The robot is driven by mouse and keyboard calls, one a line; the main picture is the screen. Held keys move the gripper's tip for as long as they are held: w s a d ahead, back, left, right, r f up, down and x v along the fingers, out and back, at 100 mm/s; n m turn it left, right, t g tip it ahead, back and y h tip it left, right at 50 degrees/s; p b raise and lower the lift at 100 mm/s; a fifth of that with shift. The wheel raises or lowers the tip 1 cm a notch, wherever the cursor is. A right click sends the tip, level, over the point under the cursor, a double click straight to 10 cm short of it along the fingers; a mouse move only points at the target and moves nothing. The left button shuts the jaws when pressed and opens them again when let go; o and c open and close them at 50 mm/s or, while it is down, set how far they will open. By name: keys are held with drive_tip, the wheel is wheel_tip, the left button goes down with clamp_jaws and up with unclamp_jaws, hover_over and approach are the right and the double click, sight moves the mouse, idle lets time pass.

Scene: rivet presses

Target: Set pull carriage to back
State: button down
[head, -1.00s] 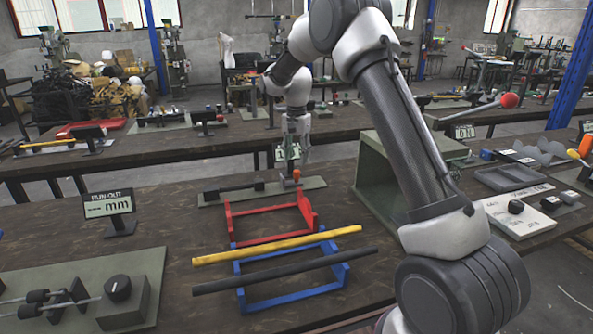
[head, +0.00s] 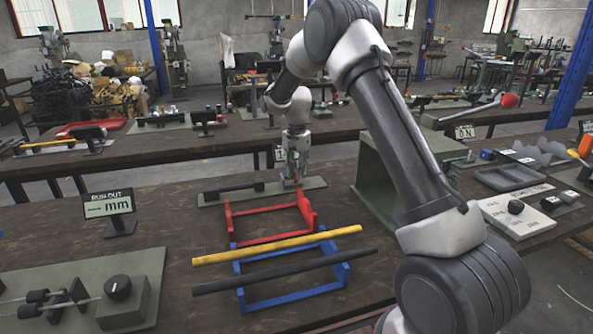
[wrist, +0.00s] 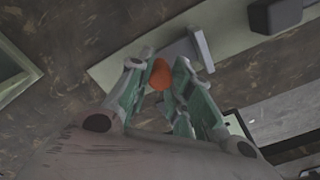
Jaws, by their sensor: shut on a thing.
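The pull carriage appears to be the small fixture with an orange knob (wrist: 160,74) and a grey block (wrist: 203,48) beside it, on a grey-green base plate (head: 314,184). The plate lies towards the far side of the near bench in the head view, and a black rod (head: 235,191) lies along its left part. My gripper (head: 292,181) is down over the right part of the plate. In the wrist view my gripper (wrist: 158,70) is shut on the orange knob, one finger on each side. In the head view the fingers hide the knob.
A red frame (head: 270,237) stands just in front of the plate. A blue frame (head: 290,302) carrying yellow (head: 275,246) and black bars (head: 285,271) stands nearer. A green box (head: 377,185) is to the right, a run-out display (head: 108,205) to the left.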

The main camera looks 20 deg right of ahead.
drive_tip(key=shift+a, duration=0.1)
drive_tip(key=a, duration=0.5)
drive_tip(key=shift+a, duration=0.35)
drive_tip(key=c, duration=1.3)
unclamp_jaws()
drive_tip(key=shift+a, duration=0.15)
drive_tip(key=shift+o, duration=0.2)
wheel_tip(320, 180, up, 12)
